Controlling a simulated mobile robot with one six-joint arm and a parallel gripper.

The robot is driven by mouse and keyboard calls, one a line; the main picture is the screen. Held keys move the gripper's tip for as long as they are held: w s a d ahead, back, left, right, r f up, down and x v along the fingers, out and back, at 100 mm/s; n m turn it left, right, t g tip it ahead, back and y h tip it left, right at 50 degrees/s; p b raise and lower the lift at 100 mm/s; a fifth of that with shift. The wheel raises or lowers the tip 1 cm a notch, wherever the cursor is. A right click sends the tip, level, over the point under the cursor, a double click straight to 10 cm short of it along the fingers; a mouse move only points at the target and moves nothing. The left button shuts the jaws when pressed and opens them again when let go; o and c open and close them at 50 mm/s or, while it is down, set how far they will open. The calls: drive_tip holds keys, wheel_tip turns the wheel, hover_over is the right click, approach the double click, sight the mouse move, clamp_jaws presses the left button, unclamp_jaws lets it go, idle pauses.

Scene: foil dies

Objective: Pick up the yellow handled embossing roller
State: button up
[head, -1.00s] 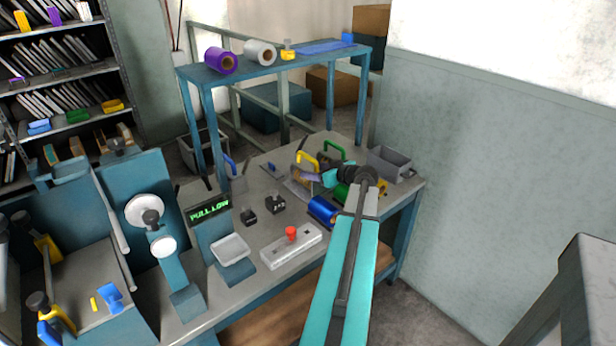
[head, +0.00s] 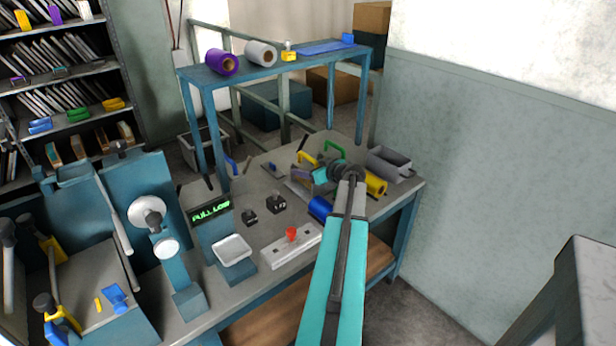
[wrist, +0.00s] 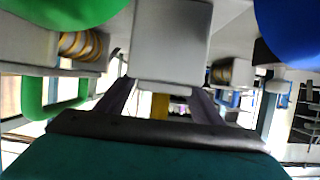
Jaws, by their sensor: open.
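The yellow handle (head: 306,158) of the embossing roller stands up near the back of the bench in the head view. Its lower part is largely hidden by my arm and nearby items. A green handle (head: 335,150) stands just to its right. My gripper (head: 312,177) is open, close in front of the yellow handle; contact cannot be told. In the wrist view the fingers of my gripper (wrist: 161,103) are spread apart, and a yellow strip (wrist: 160,106) shows between them. A green handle (wrist: 48,110) and a striped roller (wrist: 82,46) are at the left there.
A grey bin (head: 391,163) is at the bench's right corner. The red-button box (head: 279,250) is nearer the front. A raised shelf (head: 280,67) stands behind.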

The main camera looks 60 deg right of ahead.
drive_tip(key=shift+c, duration=0.4)
clamp_jaws()
drive_tip(key=shift+w+r, duration=0.1)
drive_tip(key=shift+r, duration=0.15)
drive_tip(key=shift+d+r+b, duration=0.1)
drive_tip(key=shift+r+b, duration=0.55)
drive_tip(key=shift+r, duration=4.2)
